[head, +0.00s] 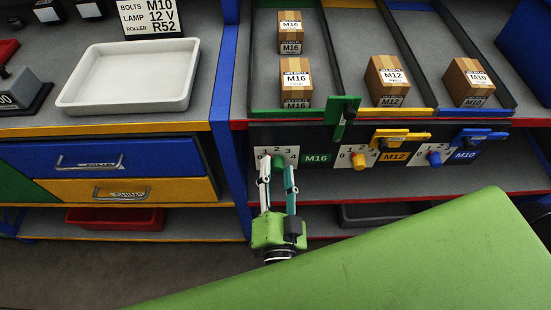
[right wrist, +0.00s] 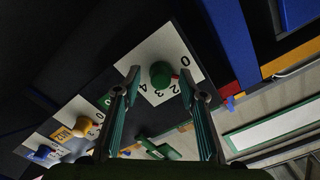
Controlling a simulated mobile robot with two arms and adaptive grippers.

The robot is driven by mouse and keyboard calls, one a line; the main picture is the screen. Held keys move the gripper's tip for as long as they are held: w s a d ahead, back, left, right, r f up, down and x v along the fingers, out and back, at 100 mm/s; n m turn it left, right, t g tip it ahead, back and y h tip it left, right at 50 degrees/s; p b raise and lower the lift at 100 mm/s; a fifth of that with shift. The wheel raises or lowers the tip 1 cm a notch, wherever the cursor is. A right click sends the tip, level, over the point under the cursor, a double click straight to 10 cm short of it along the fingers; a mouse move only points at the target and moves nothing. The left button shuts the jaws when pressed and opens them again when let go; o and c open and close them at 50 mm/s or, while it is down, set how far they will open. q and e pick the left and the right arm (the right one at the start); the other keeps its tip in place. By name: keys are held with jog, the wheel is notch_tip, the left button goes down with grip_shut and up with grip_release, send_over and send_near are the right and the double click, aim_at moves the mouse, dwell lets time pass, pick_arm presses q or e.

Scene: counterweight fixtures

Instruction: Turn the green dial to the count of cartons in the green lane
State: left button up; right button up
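The green dial (head: 279,164) sits on a white plate numbered 0 to 4, beside the M16 label. In the right wrist view the green dial (right wrist: 160,74) has a red mark on the side between 0 and 2, where the 1 appears covered. My right gripper (head: 277,172) is open, with a fingertip on either side of the dial and visible gaps in the wrist view. The green lane (head: 266,108) shows two M16 cartons, one farther back (head: 291,32) and one nearer the front (head: 296,82). My left gripper is out of view.
A yellow dial (head: 359,161) and a blue dial (head: 435,158) are to the right. The yellow lane holds an M12 carton (head: 387,80), the blue lane an M10 carton (head: 468,82). A green lever (head: 345,112) hangs right of the green dial. A white tray (head: 130,76) is left.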

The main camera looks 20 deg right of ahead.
jog(key=shift+w, duration=0.1)
grip_shut()
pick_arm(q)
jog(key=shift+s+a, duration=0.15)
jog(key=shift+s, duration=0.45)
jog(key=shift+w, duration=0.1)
